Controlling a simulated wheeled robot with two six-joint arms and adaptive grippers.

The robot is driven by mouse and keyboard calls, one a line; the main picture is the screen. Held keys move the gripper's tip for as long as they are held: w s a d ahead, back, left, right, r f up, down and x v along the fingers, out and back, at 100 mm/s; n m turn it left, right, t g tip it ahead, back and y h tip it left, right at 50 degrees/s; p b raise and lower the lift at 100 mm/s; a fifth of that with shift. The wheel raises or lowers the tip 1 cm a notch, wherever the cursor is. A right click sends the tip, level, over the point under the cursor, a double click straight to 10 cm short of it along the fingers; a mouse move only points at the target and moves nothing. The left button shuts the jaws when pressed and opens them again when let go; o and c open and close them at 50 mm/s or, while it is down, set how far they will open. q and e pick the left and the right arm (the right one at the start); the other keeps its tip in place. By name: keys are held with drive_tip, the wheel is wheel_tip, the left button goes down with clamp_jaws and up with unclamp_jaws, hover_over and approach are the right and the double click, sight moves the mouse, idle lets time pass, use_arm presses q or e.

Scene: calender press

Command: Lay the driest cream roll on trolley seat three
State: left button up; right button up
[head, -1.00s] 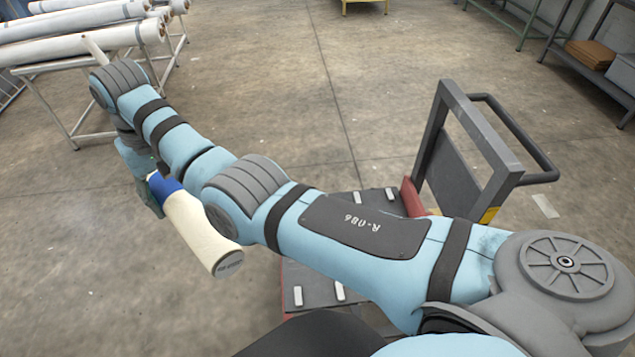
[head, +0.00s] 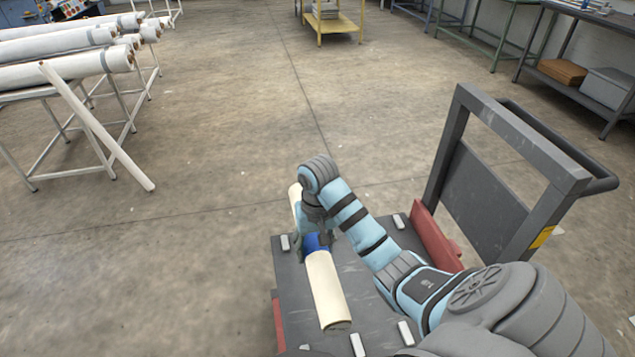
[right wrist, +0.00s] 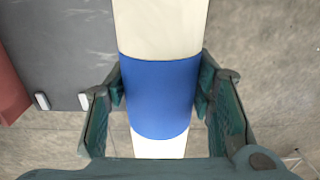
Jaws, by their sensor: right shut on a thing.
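My right gripper (head: 317,241) is shut around the blue band of a cream roll (head: 326,290). The right wrist view shows the blue band (right wrist: 158,95) between both fingers, with cream roll on either side of it. In the head view the roll lies lengthwise over the left part of the trolley's dark grey deck (head: 291,285); its gap to the deck cannot be told. White blocks show on the deck, one (head: 285,242) at the far left corner and one (head: 399,221) at the far right. Seat numbers are not readable. My left gripper is out of view.
The trolley's grey handle frame (head: 455,130) rises at the right, beside a red part (head: 435,237). White rolls (head: 65,68) lie on a rack at the left, with a pale bar (head: 98,128) leaning on it. A yellow stand (head: 340,27) is at the back. The middle floor is clear.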

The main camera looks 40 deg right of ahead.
drive_tip(key=shift+s+d+t, duration=0.3)
drive_tip(key=shift+s+d, duration=0.3)
drive_tip(key=shift+d, duration=0.2)
drive_tip(key=shift+d+f+b, duration=0.1)
drive_tip(key=shift+f+b, duration=0.4)
drive_tip(key=shift+f, duration=0.05)
drive_tip(key=w+f+b, duration=0.1)
drive_tip(key=f, duration=0.3)
drive_tip(key=w+f+b, duration=0.1)
drive_tip(key=f+b, duration=0.1)
drive_tip(key=f, duration=0.3)
drive_tip(key=w+f+b, duration=0.1)
drive_tip(key=f+b, duration=0.1)
drive_tip(key=f, duration=0.3)
drive_tip(key=shift+w, duration=0.3)
drive_tip(key=f, duration=0.1)
drive_tip(key=s+f+b, duration=0.1)
drive_tip(key=f, duration=0.1)
drive_tip(key=shift+s, duration=0.15)
drive_tip(key=f+b, duration=0.2)
drive_tip(key=f, duration=0.1)
drive_tip(key=shift+w+f, duration=0.15)
drive_tip(key=shift+w, duration=0.05)
drive_tip(key=o, duration=1.5)
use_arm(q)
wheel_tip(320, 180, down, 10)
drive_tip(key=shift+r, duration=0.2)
use_arm(e)
drive_tip(key=shift+o, duration=0.2)
